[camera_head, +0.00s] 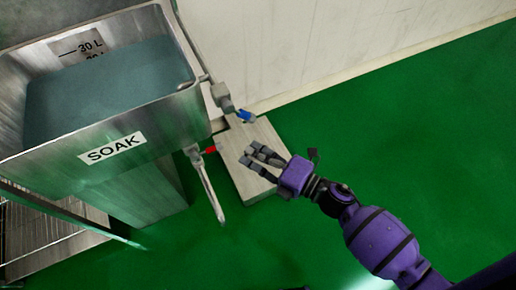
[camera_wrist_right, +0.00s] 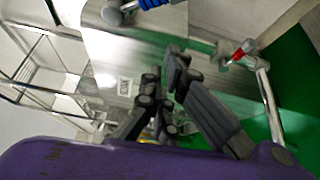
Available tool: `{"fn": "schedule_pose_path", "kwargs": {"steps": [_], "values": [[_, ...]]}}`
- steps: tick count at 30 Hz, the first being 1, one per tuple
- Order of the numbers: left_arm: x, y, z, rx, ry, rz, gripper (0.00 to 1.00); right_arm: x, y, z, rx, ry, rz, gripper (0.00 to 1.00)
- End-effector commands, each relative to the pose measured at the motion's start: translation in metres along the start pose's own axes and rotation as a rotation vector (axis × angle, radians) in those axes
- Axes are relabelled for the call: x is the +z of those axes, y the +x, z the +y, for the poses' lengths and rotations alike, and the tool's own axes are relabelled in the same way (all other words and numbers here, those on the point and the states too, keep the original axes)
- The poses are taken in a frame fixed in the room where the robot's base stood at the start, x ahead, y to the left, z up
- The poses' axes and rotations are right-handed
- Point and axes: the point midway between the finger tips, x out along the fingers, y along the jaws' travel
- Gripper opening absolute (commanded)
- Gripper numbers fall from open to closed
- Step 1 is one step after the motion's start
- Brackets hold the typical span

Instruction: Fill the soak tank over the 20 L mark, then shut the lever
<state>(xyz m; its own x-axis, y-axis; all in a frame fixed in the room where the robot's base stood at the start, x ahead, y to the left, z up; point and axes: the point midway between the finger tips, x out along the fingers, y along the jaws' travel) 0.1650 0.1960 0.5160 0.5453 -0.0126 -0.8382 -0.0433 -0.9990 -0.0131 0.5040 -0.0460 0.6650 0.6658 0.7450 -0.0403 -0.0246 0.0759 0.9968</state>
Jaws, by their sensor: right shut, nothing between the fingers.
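The steel soak tank (camera_head: 60,160), labelled SOAK (camera_head: 112,148), holds grey-blue water (camera_head: 110,85). The 30 L mark (camera_head: 88,47) is above the water; a lower mark, partly hidden, sits at the waterline. A blue-handled lever (camera_head: 245,115) is on the pipe at the tank's right; blue also shows at the top of the right wrist view (camera_wrist_right: 152,3). A red-handled valve (camera_head: 210,150) sits lower, above a drain pipe, and also in the wrist view (camera_wrist_right: 238,52). My right gripper (camera_head: 256,158) is shut and empty, right of the red handle and below the blue one, apart from both.
A cream wall (camera_head: 300,40) stands behind. A metal rack (camera_head: 50,235) is at the lower left. The green floor (camera_head: 440,130) is clear to the right.

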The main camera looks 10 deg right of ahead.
Motion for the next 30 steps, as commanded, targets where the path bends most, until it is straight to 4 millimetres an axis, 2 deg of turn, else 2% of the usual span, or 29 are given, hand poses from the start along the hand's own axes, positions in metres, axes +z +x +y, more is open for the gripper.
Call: {"fn": "schedule_pose_path", "kwargs": {"steps": [3, 10, 15, 18, 30], "values": [[-0.003, -0.001, 0.000, 0.000, 0.000, 0.004, 0.54, 0.000, 0.028, 0.003, 0.006, 0.001, 0.001, 0.00], [-0.007, -0.002, -0.001, -0.001, 0.002, 0.013, 0.54, 0.000, 0.076, 0.002, 0.005, 0.004, 0.001, 0.00], [-0.009, -0.003, -0.003, -0.002, 0.006, 0.014, 0.54, 0.024, 0.067, 0.001, 0.001, 0.001, 0.000, 0.00], [-0.008, -0.003, -0.003, -0.003, 0.007, 0.014, 0.54, 0.032, 0.064, 0.000, 0.001, 0.003, 0.000, 0.00], [-0.004, -0.002, -0.003, -0.002, 0.007, 0.005, 0.54, 0.038, 0.061, 0.001, 0.003, 0.004, 0.001, 0.00]]}}
